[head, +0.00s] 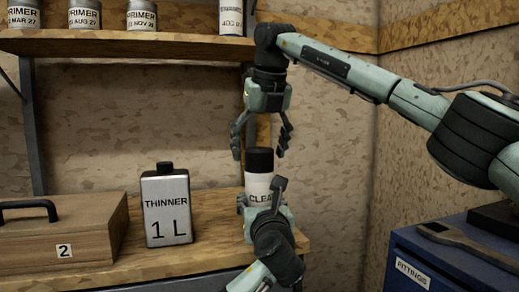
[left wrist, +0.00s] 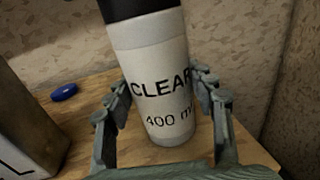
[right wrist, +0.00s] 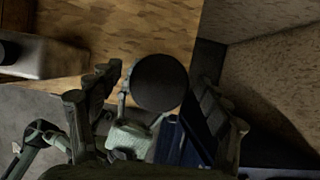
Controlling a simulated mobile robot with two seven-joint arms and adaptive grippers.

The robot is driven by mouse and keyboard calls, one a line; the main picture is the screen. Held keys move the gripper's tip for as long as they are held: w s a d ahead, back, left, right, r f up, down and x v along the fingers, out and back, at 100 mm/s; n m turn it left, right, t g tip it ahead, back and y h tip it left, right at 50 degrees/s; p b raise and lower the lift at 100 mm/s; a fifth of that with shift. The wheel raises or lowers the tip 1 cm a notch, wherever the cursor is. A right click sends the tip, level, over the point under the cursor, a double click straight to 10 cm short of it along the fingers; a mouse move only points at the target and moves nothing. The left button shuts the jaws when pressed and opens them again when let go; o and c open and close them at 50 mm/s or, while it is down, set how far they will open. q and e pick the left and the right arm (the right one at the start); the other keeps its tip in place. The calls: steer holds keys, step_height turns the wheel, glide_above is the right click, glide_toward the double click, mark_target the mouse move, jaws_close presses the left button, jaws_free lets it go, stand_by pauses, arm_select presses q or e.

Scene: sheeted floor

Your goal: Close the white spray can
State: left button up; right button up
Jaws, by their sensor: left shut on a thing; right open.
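The white spray can (head: 258,190), lettered CLEAR, stands upright on the wooden bench. In the left wrist view the can (left wrist: 155,90) also reads 400 ml. A black cap (head: 259,160) sits on its top, with no clear gap; whether it is fully seated I cannot tell. My left gripper (head: 262,205) is shut around the can's body from the near side. My right gripper (head: 261,142) is open and points down just above the cap. In the right wrist view the round cap top (right wrist: 159,82) lies between its spread fingers, apart from them.
A thinner tin (head: 167,207) and a wooden box (head: 65,232) stand on the bench to the left. A shelf (head: 130,43) with several tins is above. A blue cabinet (head: 450,262) with a wrench (head: 470,246) is at right.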

steer(key=shift+r, duration=0.1)
steer(key=v, duration=1.2)
arm_select(q)
steer(key=o, duration=1.8)
steer(key=s, duration=0.4)
steer(key=s+d, duration=0.1)
steer(key=s, duration=0.7)
steer(key=shift+d, duration=0.2)
